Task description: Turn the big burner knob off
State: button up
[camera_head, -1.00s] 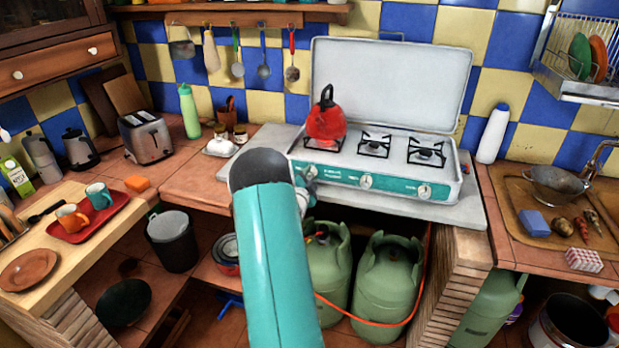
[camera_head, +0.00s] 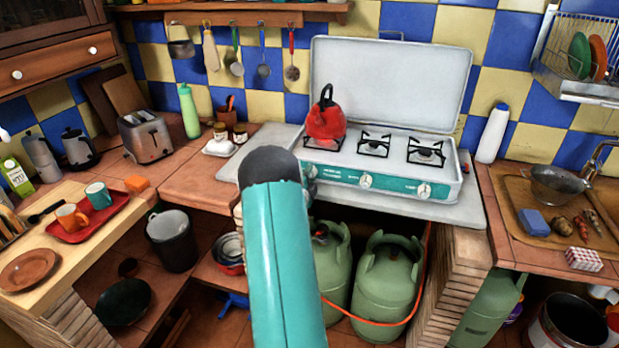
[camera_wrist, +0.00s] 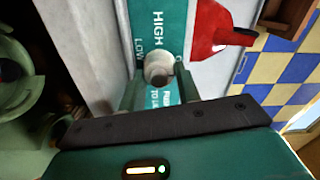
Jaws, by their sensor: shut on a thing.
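The stove (camera_head: 398,186) is white with a teal front panel and sits on the grey counter slab. In the wrist view a pale round knob (camera_wrist: 158,68) sticks out from the teal panel, beside the printed words HIGH and LOW. My gripper (camera_wrist: 159,78) has its two green fingers on either side of this knob and is shut on it. The knob is the stove's left one, near the red kettle (camera_head: 326,120). In the head view my arm mostly hides the gripper and this knob. The middle knob (camera_head: 365,181) and right knob (camera_head: 424,191) are free.
The raised stove lid (camera_head: 390,83) stands behind the burners. Green gas bottles (camera_head: 388,280) with an orange hose stand below the counter. A white dish with jars (camera_head: 220,146) is left of the stove; a white bottle (camera_head: 493,133) is right.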

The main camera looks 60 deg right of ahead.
jog(key=o, duration=1)
